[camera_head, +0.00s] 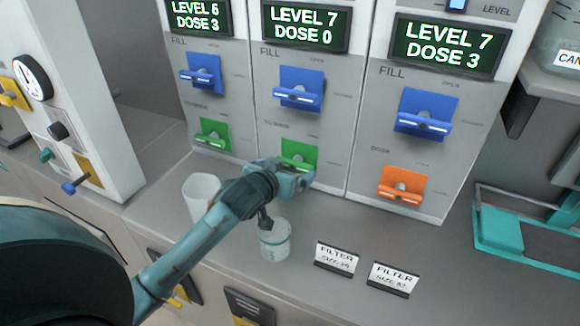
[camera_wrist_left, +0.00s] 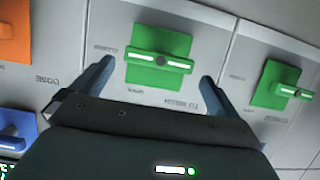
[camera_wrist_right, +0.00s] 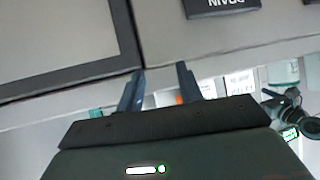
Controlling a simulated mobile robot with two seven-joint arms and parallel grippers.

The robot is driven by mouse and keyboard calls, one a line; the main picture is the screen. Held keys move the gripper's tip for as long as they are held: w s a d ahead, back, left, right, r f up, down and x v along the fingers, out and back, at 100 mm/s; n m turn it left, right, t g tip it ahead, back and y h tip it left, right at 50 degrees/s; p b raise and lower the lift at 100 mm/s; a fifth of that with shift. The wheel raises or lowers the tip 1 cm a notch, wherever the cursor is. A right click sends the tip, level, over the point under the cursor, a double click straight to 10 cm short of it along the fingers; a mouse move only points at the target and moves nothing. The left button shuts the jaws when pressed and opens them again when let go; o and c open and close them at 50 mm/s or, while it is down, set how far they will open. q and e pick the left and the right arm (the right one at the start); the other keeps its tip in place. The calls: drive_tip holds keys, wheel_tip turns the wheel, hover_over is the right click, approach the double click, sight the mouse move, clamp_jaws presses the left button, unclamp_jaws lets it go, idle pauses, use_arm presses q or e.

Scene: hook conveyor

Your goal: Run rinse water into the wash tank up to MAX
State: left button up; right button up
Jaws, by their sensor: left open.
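My left gripper (camera_head: 298,182) is in front of the middle panel, at its lower green lever (camera_head: 298,155). In the left wrist view the open fingers (camera_wrist_left: 157,80) stand on either side of that lever (camera_wrist_left: 158,60), apart from it; its bar lies crosswise. The label below it seems to read "TO WASH". The middle display (camera_head: 305,27) reads LEVEL 7, DOSE 0. A blue lever (camera_head: 301,88) marked FILL sits above the green one. My right gripper (camera_wrist_right: 160,85) shows only in its wrist view, fingers apart and empty. I cannot make out a tank or MAX mark.
An orange lever (camera_head: 402,185) is on the right panel. A white cup (camera_head: 201,195) and a clear jar (camera_head: 275,243) stand on the counter beside my left arm, near filter cards (camera_head: 336,258).

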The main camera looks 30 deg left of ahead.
sight(293, 165)
use_arm(q)
drive_tip(key=shift+x, duration=1.5)
use_arm(e)
drive_tip(key=shift+w+r, duration=0.15)
drive_tip(key=shift+w, duration=0.15)
use_arm(q)
drive_tip(key=c, duration=0.7)
use_arm(e)
drive_tip(key=shift+r, duration=0.1)
